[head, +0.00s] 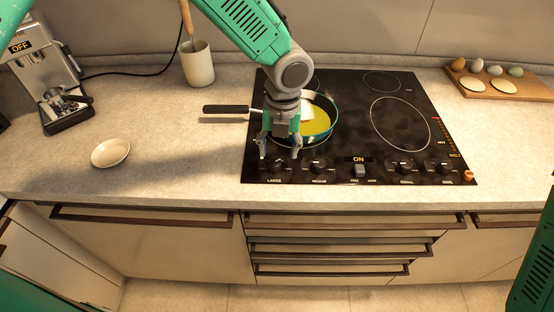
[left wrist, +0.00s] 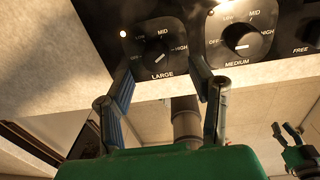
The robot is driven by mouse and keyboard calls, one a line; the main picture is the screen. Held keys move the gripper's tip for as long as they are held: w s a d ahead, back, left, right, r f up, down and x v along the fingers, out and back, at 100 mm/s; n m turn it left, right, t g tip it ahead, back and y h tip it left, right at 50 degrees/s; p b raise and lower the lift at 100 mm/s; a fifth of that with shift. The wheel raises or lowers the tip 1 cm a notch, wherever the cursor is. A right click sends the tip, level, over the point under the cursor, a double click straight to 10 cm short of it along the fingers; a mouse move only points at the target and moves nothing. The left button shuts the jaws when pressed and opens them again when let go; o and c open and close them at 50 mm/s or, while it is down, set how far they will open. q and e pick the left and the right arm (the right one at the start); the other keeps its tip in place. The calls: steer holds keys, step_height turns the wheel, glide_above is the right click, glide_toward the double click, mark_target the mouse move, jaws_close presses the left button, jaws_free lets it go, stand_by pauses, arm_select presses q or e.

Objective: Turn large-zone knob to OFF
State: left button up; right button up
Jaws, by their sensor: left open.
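The large-zone knob (left wrist: 158,52) is a round black dial marked LARGE, with OFF, LOW, MID and HIGH around it. Its white mark is tilted; which end is the pointer is unclear. A small light (left wrist: 123,33) glows beside it. In the head view the knob (head: 275,166) sits at the cooktop's front left. My left gripper (head: 279,153) is open above it; in the left wrist view its fingers (left wrist: 163,83) are spread either side of the knob's lower part, with nothing between them. My right gripper appears small at the lower right (left wrist: 289,132); its opening is unclear.
A pan (head: 320,122) with yellow liquid stands on the cooktop (head: 345,90), close behind my left gripper, its handle pointing left. The medium knob (left wrist: 240,42) is just right.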

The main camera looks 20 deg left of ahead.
mark_target(276, 160)
arm_select(q)
steer(key=f, duration=0.4)
steer(key=shift+a, duration=0.4)
steer(key=shift+a+f, duration=0.15)
steer(key=shift+f, duration=0.2)
arm_select(e)
steer(key=shift+a+r, duration=0.15)
steer(key=shift+a, duration=0.2)
steer(key=shift+d, duration=0.1)
arm_select(q)
steer(key=shift+d, duration=0.25)
jaws_close()
steer(key=shift+a, duration=0.1)
